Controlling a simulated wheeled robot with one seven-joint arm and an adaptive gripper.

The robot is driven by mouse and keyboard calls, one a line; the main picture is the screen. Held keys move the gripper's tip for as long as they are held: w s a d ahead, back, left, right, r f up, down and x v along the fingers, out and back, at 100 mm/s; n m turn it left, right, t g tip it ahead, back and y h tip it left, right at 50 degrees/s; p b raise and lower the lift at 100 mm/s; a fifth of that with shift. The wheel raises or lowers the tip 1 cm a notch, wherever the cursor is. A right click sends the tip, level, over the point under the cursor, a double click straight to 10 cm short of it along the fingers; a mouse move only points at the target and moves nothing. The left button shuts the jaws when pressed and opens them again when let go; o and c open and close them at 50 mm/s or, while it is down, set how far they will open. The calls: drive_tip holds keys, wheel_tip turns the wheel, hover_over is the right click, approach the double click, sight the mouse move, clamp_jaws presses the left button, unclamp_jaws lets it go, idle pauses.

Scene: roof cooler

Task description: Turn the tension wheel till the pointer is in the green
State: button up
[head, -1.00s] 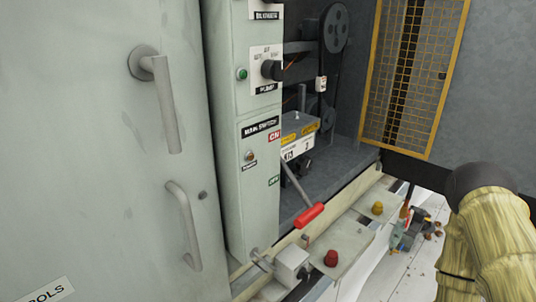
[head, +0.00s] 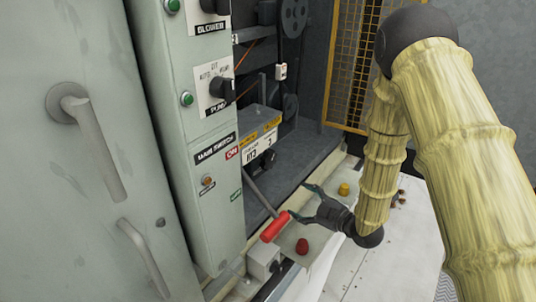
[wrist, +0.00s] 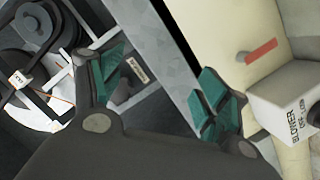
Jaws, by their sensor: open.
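I cannot make out a tension wheel, a pointer or a green band for certain in either view. My gripper (head: 302,202) is open and empty, in front of the open machine bay. Its dark jaws with teal pads also show in the wrist view (wrist: 163,78). In the head view one fingertip overlaps the end of a red lever handle (head: 275,227); I cannot tell whether they touch. Inside the bay are an upper pulley (head: 294,18) and a lower pulley (head: 291,106), partly hidden. The wrist view shows dark pulleys (wrist: 36,29) at upper left.
The grey-green switch panel (head: 206,150) and a cabinet door with handles stand at the left. A red knob (head: 302,246) and a yellow knob (head: 344,189) sit on the ledge near my gripper. A blower switch box (wrist: 292,108) is at the wrist view's right. Yellow mesh (head: 354,70) stands behind.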

sight(271, 161)
wheel_tip(271, 161, up, 10)
drive_tip(key=w+a+n+y, duration=0.2)
drive_tip(key=a+n+y, duration=0.1)
drive_tip(key=n+y, duration=0.15)
drive_tip(key=shift+g+h, duration=0.4)
drive_tip(key=shift+h, duration=0.05)
drive_tip(key=p+x, duration=0.4)
drive_tip(key=x, duration=0.6)
drive_tip(key=shift+w, duration=0.25)
drive_tip(key=c, duration=1)
